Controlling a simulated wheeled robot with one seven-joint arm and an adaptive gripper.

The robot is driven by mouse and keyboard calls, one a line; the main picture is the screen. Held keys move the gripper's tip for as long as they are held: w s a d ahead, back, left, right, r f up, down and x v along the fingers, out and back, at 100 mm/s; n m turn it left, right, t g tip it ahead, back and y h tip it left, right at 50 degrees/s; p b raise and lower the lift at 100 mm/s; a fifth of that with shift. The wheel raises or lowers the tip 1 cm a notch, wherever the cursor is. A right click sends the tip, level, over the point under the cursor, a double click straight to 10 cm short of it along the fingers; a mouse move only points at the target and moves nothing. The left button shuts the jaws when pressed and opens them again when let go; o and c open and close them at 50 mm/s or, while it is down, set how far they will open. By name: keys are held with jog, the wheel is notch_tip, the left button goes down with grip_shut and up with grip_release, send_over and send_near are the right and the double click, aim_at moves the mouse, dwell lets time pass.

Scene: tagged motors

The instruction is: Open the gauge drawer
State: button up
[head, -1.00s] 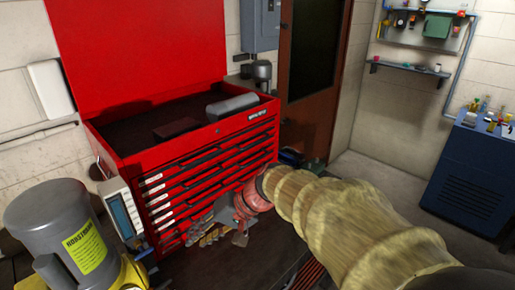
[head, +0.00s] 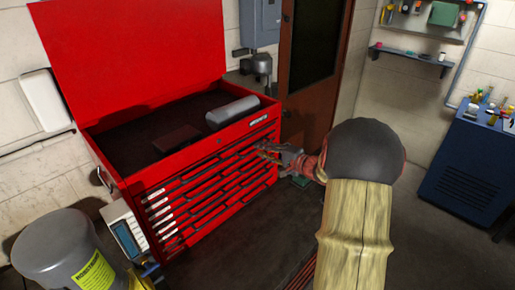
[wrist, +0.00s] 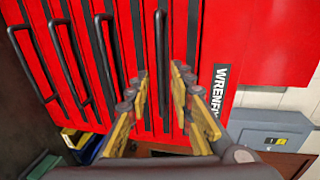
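The red tool chest (head: 215,150) stands against the wall with its lid up. Its front has several closed drawers with long black handles and small white labels at the left (head: 155,192). The labels are too small to read, so I cannot tell which is the gauge drawer. My gripper (head: 268,152) is at the right part of the upper drawers. In the wrist view my gripper (wrist: 160,84) is open, with its yellow-sided fingers on either side of the black handle (wrist: 161,45) nearest the brand plate (wrist: 219,90). I cannot tell whether they touch it.
A grey cylinder (head: 232,111) lies in the chest's open top. A blue cabinet (head: 462,170) stands at right. The floor before the chest is mostly clear.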

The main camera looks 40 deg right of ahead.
jog(key=shift+x, duration=1.55)
jog(key=shift+a, duration=0.1)
jog(key=shift+c, duration=0.6)
jog(key=c, duration=0.4)
grip_shut()
